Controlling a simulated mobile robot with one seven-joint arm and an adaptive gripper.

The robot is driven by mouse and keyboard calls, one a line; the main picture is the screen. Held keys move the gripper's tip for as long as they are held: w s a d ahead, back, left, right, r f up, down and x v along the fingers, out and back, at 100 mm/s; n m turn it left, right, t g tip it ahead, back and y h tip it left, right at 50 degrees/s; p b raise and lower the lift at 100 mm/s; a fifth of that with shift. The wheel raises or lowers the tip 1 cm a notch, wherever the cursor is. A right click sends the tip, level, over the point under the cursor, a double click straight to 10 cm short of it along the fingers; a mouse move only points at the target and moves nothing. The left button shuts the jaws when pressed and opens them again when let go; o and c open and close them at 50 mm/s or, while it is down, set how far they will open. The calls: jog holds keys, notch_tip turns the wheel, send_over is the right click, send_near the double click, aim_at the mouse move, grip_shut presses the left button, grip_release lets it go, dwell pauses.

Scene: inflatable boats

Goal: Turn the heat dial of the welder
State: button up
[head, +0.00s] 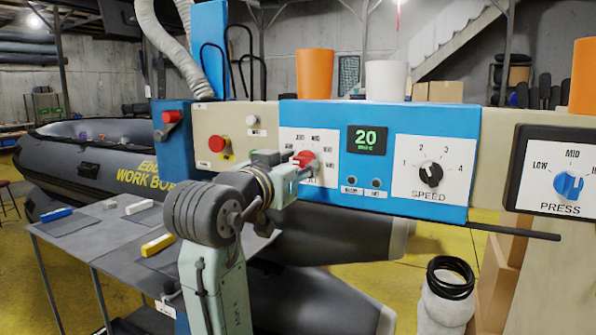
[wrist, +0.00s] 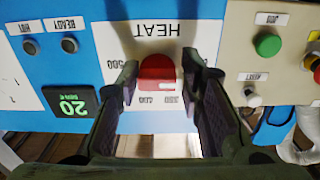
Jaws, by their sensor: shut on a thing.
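The welder (head: 400,112) is a blue panel box with a white heat scale plate, a green display (head: 366,140) reading 20 and a speed dial (head: 431,174). The red heat dial (head: 304,158) sits on the plate, partly hidden by my gripper (head: 292,172) in the head view. In the wrist view, which shows the panel upside down, the red heat dial (wrist: 157,74) lies between the two dark fingers of my gripper (wrist: 158,80). The fingers are shut on the dial from both sides. Part of the scale around the dial is hidden by the fingers.
A red stop button (head: 217,144) and a white knob (head: 253,119) sit left of the welder. A blue press dial (head: 568,186) is at the right. A grey table (head: 110,235) with small blocks stands below left.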

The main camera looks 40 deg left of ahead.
jog(key=m+b, duration=0.1)
jog(key=m, duration=0.3)
jog(key=m+b, duration=0.2)
jog(key=m, duration=0.2)
jog(key=m+b, duration=0.1)
jog(key=m, duration=0.3)
jog(key=shift+a+r+m+b, duration=0.2)
jog(key=shift+r+m+b, duration=0.1)
jog(key=shift+b, duration=0.1)
jog(key=m+b, duration=0.1)
jog(key=m, duration=0.2)
jog(key=shift+m, duration=0.4)
jog(key=m, duration=0.4)
jog(key=m+b, duration=0.1)
jog(key=m, duration=0.1)
jog(key=shift+d+r, duration=0.1)
jog(key=shift+r, duration=0.15)
jog(key=m, duration=0.6)
jog(key=shift+d+r+m+b, duration=0.1)
jog(key=shift+d+m+b, duration=0.1)
jog(key=shift+m+b, duration=0.15)
jog(key=shift+m, duration=0.35)
